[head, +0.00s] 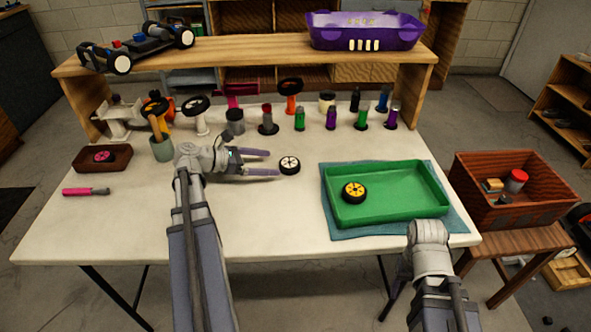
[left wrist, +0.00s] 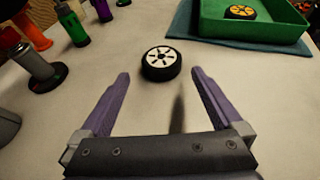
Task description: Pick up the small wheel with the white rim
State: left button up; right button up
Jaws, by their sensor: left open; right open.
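The small wheel with the white rim (head: 289,165) lies flat on the white table, left of the green tray. In the left wrist view the wheel (left wrist: 161,63) sits just ahead of my left gripper's fingertips, nearer the left finger. My left gripper (head: 274,163) is open and empty, with its two purple fingers pointing at the wheel; the gripper also shows in the left wrist view (left wrist: 163,78). I cannot tell whether a finger touches the wheel.
A green tray (head: 395,213) holding a yellow-rimmed wheel (head: 354,191) rests on a blue mat (head: 458,222). Several bottles and spools stand behind the wheel under the wooden shelf (head: 250,47). A pink-handled tool (head: 86,191) lies at left. The tabletop in front of the wheel is clear.

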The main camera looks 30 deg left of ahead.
aim_at(288, 163)
pick_arm(q)
jog(key=shift+b+x, duration=0.45)
jog(key=shift+x, duration=0.6)
jog(key=shift+w+d, duration=0.2)
jog(key=b+x, duration=0.1)
jog(key=x, duration=0.3)
jog(key=shift+w+d+f+b, duration=0.1)
jog(key=shift+d+f+b, duration=0.1)
jog(key=shift+b, duration=0.15)
jog(key=shift+w+d, duration=0.25)
jog(key=shift+w, duration=0.05)
jog(key=shift+c, duration=0.4)
jog(key=c, duration=1.1)
jog(key=shift+r, duration=0.15)
notch_tip(288, 163, up, 10)
jog(key=p, duration=1)
